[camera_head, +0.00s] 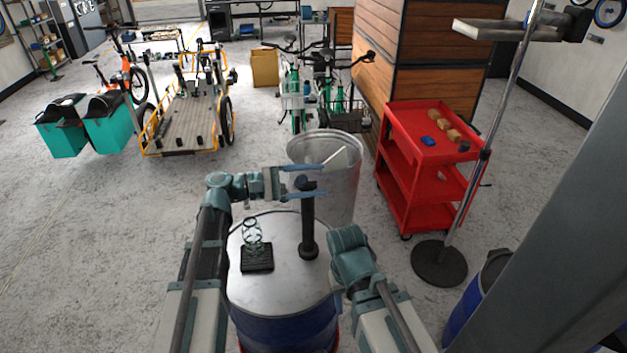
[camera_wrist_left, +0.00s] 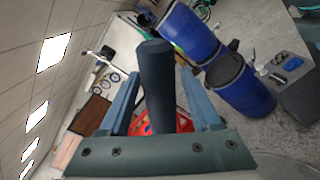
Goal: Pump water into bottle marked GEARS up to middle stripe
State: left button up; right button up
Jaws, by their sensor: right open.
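A dark upright pump (camera_head: 308,228) stands on the metal lid of a blue drum (camera_head: 268,226). My left gripper (camera_head: 306,181) is at the pump's top with its fingers apart. In the left wrist view the dark pump handle (camera_wrist_left: 158,85) rises between the open fingers, with a visible gap on both sides. A small ringed wire holder (camera_head: 251,234) with a dark square base (camera_head: 257,258) stands on the lid, left of the pump. My right arm is bent beside the drum; its fingers do not show. I cannot make out a bottle, GEARS marking or stripe.
An open grey metal bin (camera_head: 350,188) stands just behind the drum. A red cart (camera_head: 412,150) and a pole stand (camera_head: 440,263) are at the right. Blue drums (camera_wrist_left: 240,88) show in the left wrist view.

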pick_arm(q)
jog(key=s+a, duration=0.2)
jog(key=a, duration=1.1)
jog(key=shift+s+a, duration=0.3)
jog(key=shift+s, duration=0.1)
